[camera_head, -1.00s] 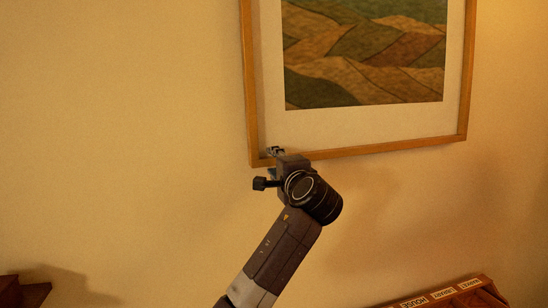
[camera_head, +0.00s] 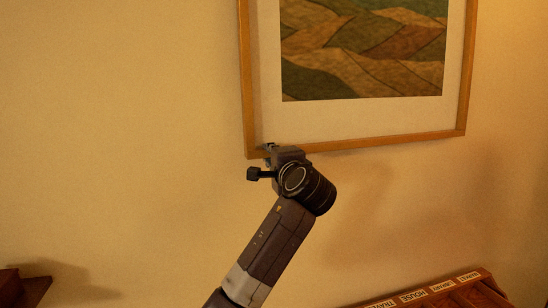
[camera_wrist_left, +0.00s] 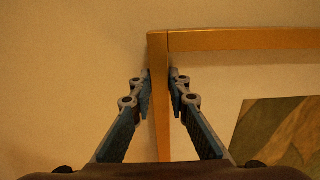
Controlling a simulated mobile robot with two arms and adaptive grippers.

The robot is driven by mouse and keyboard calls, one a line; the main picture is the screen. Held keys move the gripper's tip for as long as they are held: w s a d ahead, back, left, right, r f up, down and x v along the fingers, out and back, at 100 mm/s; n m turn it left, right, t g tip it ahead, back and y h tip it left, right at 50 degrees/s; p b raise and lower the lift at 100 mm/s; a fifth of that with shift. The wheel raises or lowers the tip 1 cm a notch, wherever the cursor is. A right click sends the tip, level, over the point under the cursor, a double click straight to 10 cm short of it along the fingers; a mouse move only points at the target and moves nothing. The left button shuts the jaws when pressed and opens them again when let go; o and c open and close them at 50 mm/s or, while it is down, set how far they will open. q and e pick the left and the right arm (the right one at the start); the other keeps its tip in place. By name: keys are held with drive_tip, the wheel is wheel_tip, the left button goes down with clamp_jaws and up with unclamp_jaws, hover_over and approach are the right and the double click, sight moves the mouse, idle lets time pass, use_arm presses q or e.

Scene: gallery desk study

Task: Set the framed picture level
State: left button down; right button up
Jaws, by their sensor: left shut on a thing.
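The framed picture (camera_head: 352,143) hangs on the wall, with a thin wooden frame, a pale mat and a print of green and brown fields (camera_head: 362,50). Its top is out of the head view. Its lower edge runs higher at the right than at the left in that view. My left gripper (camera_head: 270,150) is at the lower left corner. In the left wrist view, the fingers of the left gripper (camera_wrist_left: 160,88) are on both sides of one frame bar (camera_wrist_left: 161,125), near the corner, shut on it. My right gripper is out of view.
A wooden rack with labelled slots (camera_head: 440,290) stands at the lower right. A dark wooden piece (camera_head: 28,290) shows at the lower left. The wall left of the picture is bare.

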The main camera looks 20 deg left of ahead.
use_arm(q)
drive_tip(key=shift+s+a+r, duration=0.25)
drive_tip(key=shift+s+a, duration=0.05)
drive_tip(key=shift+a, duration=0.15)
drive_tip(key=shift+s+a+r, duration=0.2)
drive_tip(key=shift+s+a, duration=0.05)
drive_tip(key=shift+a, duration=0.15)
drive_tip(key=c, duration=1.8)
unclamp_jaws()
drive_tip(key=shift+d, duration=0.1)
drive_tip(key=shift+c, duration=0.2)
drive_tip(key=v, duration=1.2)
